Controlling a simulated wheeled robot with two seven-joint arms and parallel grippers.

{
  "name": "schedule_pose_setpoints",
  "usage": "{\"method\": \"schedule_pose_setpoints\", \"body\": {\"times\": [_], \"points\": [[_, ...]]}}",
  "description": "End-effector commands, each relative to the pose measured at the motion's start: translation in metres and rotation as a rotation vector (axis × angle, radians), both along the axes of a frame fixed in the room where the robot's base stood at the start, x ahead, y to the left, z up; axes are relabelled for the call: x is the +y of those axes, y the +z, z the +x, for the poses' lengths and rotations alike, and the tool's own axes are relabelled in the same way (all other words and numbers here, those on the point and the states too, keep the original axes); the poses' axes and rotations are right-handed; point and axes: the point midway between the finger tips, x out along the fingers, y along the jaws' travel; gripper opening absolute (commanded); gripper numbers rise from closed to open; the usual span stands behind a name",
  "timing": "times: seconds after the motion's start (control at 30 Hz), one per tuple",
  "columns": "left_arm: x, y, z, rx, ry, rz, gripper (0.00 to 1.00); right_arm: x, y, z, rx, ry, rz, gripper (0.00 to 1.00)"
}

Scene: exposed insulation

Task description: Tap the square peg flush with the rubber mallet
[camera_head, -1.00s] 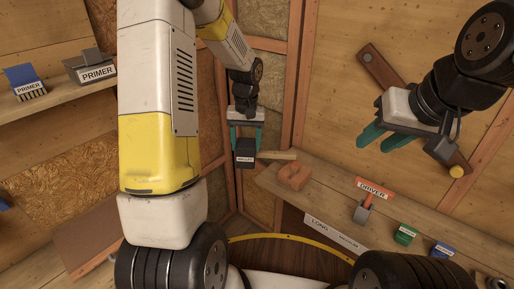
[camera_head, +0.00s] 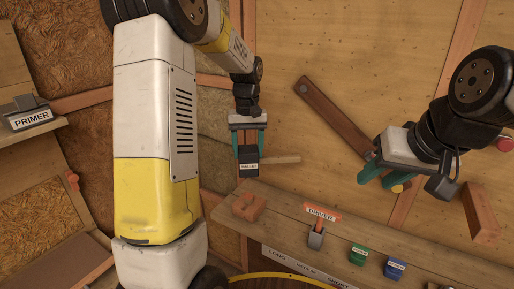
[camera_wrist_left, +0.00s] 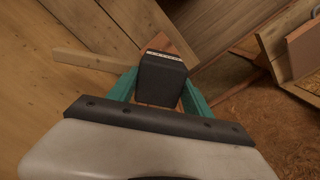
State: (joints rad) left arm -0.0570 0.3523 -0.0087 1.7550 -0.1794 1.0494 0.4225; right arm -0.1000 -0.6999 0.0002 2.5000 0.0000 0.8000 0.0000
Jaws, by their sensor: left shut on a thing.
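The rubber mallet has a black, labelled head (camera_head: 248,168) and a pale wooden handle (camera_head: 283,160). My left gripper (camera_head: 248,150) is shut on its head, holding it in the air above the bench's left end, with the handle pointing right. In the left wrist view the black head (camera_wrist_left: 161,82) sits between my teal fingers, and the handle (camera_wrist_left: 88,60) points left. My right gripper (camera_head: 384,180) is open, its fingers apart, in front of the lower end of a dark brown board (camera_head: 335,117). I cannot pick out the square peg for certain.
A wooden bench (camera_head: 290,222) carries an orange-brown block (camera_head: 249,207), a holder with a DRIVER sign (camera_head: 321,213), a green box (camera_head: 358,254) and a blue box (camera_head: 395,268). A yellow round end (camera_head: 397,188) shows by my right gripper. A reddish block (camera_head: 481,212) stands at right.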

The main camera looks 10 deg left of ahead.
Motion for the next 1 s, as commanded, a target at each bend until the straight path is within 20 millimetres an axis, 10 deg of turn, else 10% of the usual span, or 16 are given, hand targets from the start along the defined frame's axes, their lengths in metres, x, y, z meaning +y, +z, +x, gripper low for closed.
{"method": "schedule_pose_setpoints", "body": {"times": [0.5,1.0], "points": [[0.000,-0.047,0.000,0.001,-0.001,0.001,0.26,0.000,0.000,0.000,0.000,0.000,0.000,0.36],[0.000,-0.054,0.000,-0.002,-0.001,0.000,0.26,0.000,0.000,0.000,0.000,0.000,0.000,0.36]]}}
